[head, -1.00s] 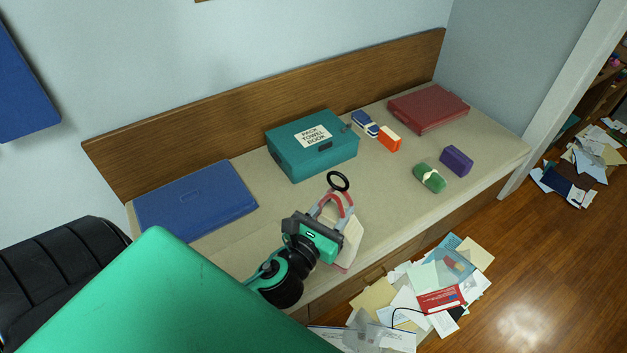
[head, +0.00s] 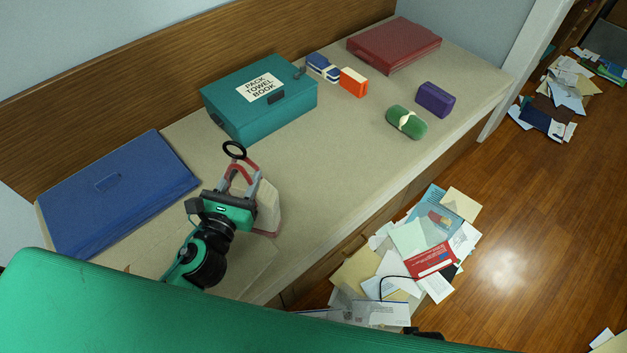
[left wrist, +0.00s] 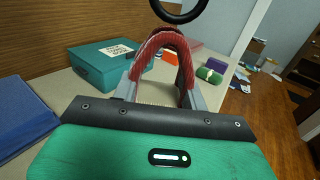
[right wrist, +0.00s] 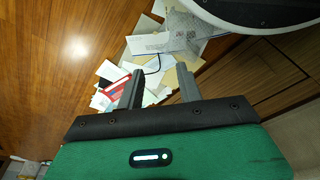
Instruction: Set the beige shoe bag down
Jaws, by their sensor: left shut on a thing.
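The beige shoe bag (head: 267,208) has red trim and is partly hidden behind my left gripper (head: 243,180) in the head view. That gripper is shut on the bag, above the bench (head: 330,165) near its front edge. A red arched strap (left wrist: 165,42) spans the grey fingers in the left wrist view, with a black ring (left wrist: 180,12) beyond it. I cannot tell whether the bag's underside touches the bench. My right gripper (right wrist: 158,88) is open and empty, over the floor side.
A blue case (head: 120,195), a teal box (head: 262,95) and a red case (head: 395,45) stand along the back. Small blue, orange (head: 353,82), green (head: 406,122) and purple (head: 435,99) items lie to the right. Papers (head: 410,255) litter the floor. Bench right of the bag is clear.

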